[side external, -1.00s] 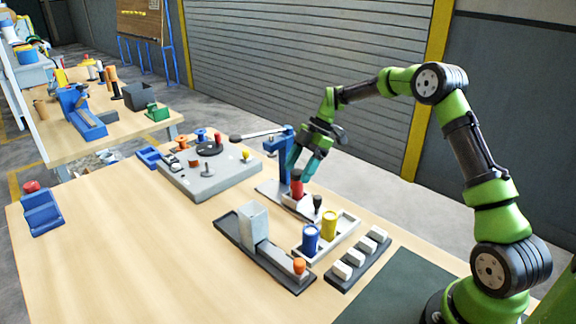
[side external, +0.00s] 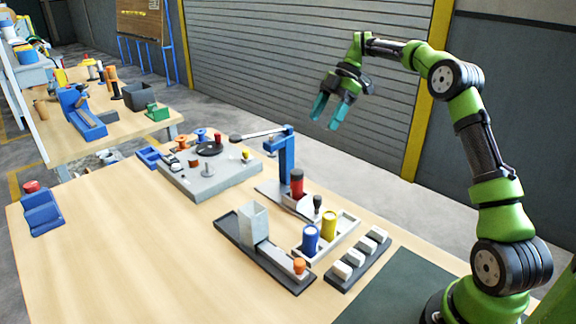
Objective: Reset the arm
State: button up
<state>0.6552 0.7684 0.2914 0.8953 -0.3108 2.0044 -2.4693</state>
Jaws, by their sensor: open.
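My gripper (side external: 333,110) is open and empty, with its two teal fingers pointing down and to the left. It hangs in the air above and to the right of the blue post stand (side external: 287,158). The stand is a blue upright on a grey base plate. A red cylinder with a dark top (side external: 297,184) stands upright on that base, with a small black-topped peg (side external: 317,203) beside it. Nothing touches my gripper.
A grey winding station (side external: 215,181) with spools is at the back left. A tray holds blue (side external: 309,239) and yellow (side external: 329,226) cylinders. A dark rack (side external: 340,285) holds several white blocks. A grey block fixture (side external: 253,222) stands nearby. The table's left front is clear.

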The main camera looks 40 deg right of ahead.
jog(key=shift+s+d+r, duration=0.1)
jog(key=shift+d+r, duration=0.25)
jog(key=shift+r, duration=0.2)
jog(key=s+a+m+t+h, duration=0.2)
jog(key=s+a+m+t, duration=0.1)
jog(key=s+a+m, duration=0.7)
jog(key=s+a+m+t+h, duration=0.2)
jog(key=s+a+m, duration=0.7)
jog(key=s, duration=0.6)
jog(key=shift+s+a+r+m+t, duration=0.3)
jog(key=shift+a+m+t, duration=0.15)
jog(key=shift+a, duration=0.3)
